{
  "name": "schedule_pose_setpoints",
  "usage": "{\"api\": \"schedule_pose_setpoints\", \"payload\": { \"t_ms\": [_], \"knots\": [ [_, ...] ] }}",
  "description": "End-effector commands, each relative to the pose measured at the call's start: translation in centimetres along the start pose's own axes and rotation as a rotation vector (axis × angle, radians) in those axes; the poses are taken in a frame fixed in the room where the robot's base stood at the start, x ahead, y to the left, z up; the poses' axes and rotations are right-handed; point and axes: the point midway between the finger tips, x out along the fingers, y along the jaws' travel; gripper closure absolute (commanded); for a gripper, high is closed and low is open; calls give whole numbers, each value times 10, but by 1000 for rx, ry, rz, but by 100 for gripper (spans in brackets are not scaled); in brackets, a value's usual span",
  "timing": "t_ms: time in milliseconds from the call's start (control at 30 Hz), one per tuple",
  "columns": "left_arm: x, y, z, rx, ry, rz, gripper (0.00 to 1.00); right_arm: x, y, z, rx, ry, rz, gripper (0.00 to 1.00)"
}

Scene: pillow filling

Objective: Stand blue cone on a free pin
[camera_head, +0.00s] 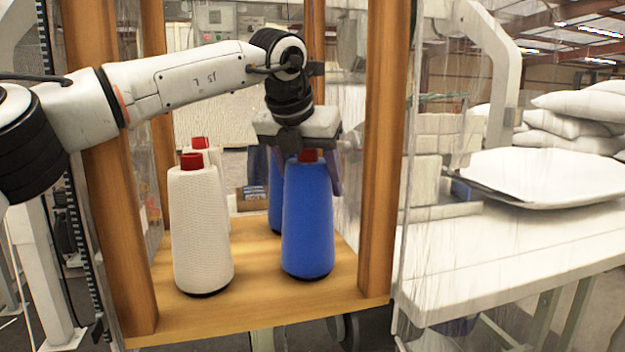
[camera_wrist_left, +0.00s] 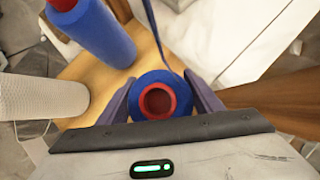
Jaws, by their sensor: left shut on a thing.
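A blue cone (camera_head: 308,225) with a red tip is upright at the front right of the wooden board (camera_head: 255,300). I cannot tell whether its base touches the board. My left gripper (camera_head: 309,170) reaches down over it from above, with its fingers at the upper part. In the left wrist view the fingers of my left gripper (camera_wrist_left: 160,100) are on both sides of this blue cone (camera_wrist_left: 140,82), around its red-rimmed top. A second blue cone (camera_head: 275,200) stands behind it, partly hidden, and shows at upper left in the left wrist view (camera_wrist_left: 100,35). My right gripper is not in view.
A white cone (camera_head: 202,235) stands on the board's left front, with another white cone (camera_head: 226,190) mostly hidden behind it. Wooden posts (camera_head: 380,150) frame the board closely on both sides. A white table (camera_head: 500,250) with a tray (camera_head: 545,180) is to the right.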

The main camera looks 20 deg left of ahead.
Motion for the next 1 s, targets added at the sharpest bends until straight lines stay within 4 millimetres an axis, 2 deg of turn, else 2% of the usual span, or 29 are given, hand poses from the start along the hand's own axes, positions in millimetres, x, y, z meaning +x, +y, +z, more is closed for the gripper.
{"api": "schedule_pose_setpoints", "payload": {
  "t_ms": [33,67,167,433,567,667,1000],
  "knots": [
    [0,0,0,0,-4,-1,100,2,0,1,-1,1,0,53],
    [1,0,-1,0,0,0,37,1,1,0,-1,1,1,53],
    [1,0,-1,0,0,0,21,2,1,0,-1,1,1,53],
    [0,0,0,0,0,0,21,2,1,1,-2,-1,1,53],
    [-7,0,1,0,-2,-1,21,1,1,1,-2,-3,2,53],
    [-22,0,1,1,-3,-1,21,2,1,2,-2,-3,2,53],
    [-94,0,1,1,-3,-1,21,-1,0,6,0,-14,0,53]
  ]
}}
